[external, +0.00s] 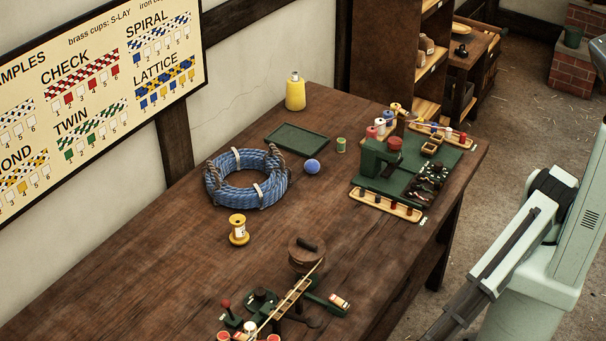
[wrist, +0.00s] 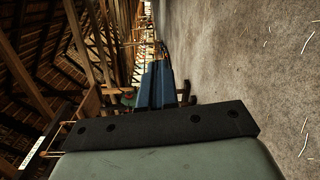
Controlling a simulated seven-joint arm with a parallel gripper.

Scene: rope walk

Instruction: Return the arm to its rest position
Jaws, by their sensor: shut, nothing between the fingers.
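My pale green arm (external: 535,250) stands at the right of the external view, beside the bench and over the floor. Its lower end runs out of the bottom edge, so the fingertips do not show there. In the wrist view, my gripper (wrist: 155,68) shows as two blue fingers close together beyond a dark bar with bolts. It is shut and holds nothing. The wrist view lies sideways, with bare floor on the right and roof timbers on the left.
The wooden bench (external: 130,270) carries a blue rope coil (external: 240,187), a yellow spool (external: 238,230), a blue ball (external: 312,166), a green tray (external: 297,138), a yellow bottle (external: 295,93) and a green machine (external: 380,160). A winding device (external: 290,295) stands at the front. The floor (external: 530,110) beyond is open.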

